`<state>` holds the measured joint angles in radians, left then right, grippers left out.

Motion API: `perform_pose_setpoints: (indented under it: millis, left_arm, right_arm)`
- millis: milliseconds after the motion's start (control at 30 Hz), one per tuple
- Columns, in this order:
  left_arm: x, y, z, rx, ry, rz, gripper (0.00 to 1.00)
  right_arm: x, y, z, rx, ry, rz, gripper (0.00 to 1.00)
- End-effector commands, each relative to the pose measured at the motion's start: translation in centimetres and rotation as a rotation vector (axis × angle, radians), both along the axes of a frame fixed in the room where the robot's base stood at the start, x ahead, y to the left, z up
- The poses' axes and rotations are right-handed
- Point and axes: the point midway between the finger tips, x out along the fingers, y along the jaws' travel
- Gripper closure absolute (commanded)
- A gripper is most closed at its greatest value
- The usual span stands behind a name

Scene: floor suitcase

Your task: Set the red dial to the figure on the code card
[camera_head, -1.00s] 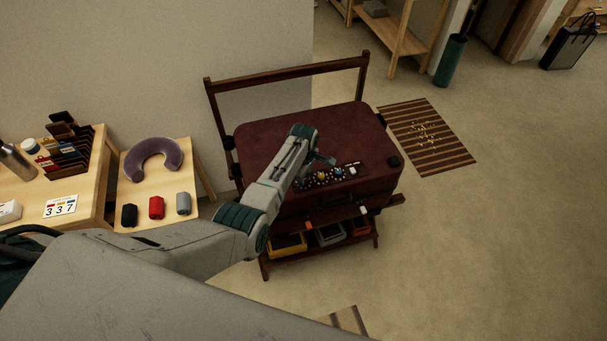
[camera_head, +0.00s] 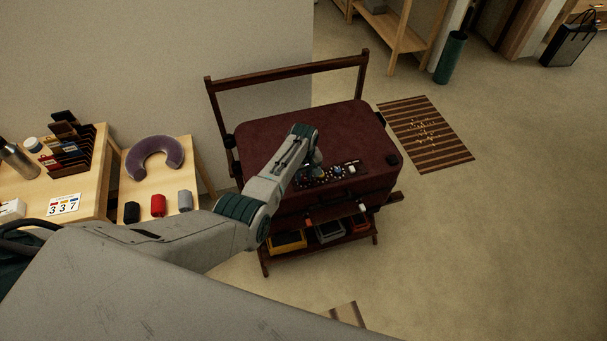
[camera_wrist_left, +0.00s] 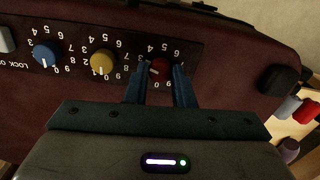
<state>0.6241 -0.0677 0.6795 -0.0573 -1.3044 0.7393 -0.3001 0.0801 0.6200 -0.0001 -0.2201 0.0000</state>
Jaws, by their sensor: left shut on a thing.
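The red dial (camera_wrist_left: 159,68) sits at the right end of the dark lock panel (camera_wrist_left: 128,43) in the left wrist view, which shows the figures upside down. My left gripper (camera_wrist_left: 160,77) is shut on the red dial, a finger on each side. Its pointer setting is not clear to me. The yellow dial (camera_wrist_left: 103,62) and the blue dial (camera_wrist_left: 45,54) are beside it, free. In the head view my left gripper (camera_head: 312,172) is over the suitcase (camera_head: 345,125), partly hidden by its wrist. The code card (camera_head: 63,205) reads 3 3 7 under small colour marks. My right gripper is out of view.
The suitcase lies on a dark wooden rack (camera_head: 288,58), with several items on its lower shelf. At left are a neck pillow (camera_head: 155,158) and red (camera_head: 158,205), black and grey rolls on a wooden table. A striped mat (camera_head: 425,135) lies on open floor at right.

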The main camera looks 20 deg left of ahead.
Motion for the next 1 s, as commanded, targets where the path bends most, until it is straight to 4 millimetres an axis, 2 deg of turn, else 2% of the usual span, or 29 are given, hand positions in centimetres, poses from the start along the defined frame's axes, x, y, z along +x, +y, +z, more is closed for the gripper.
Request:
perform_pose_setpoints:
  millis: [467,500,600,1000]
  left_arm:
    - [-0.06,-0.06,-0.04,-0.001,0.002,-0.013,1.0]
    - [-0.05,-0.05,-0.04,-0.001,0.002,-0.013,0.72]
    - [-0.05,-0.05,-0.04,-0.001,0.002,-0.012,0.56]
    - [0.0,-0.02,0.64,0.0,0.0,-0.012,0.56]
  right_arm:
    - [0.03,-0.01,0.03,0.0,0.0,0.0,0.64]
    - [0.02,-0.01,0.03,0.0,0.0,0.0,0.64]
    - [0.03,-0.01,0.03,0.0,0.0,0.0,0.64]
    - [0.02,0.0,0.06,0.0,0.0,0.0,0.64]
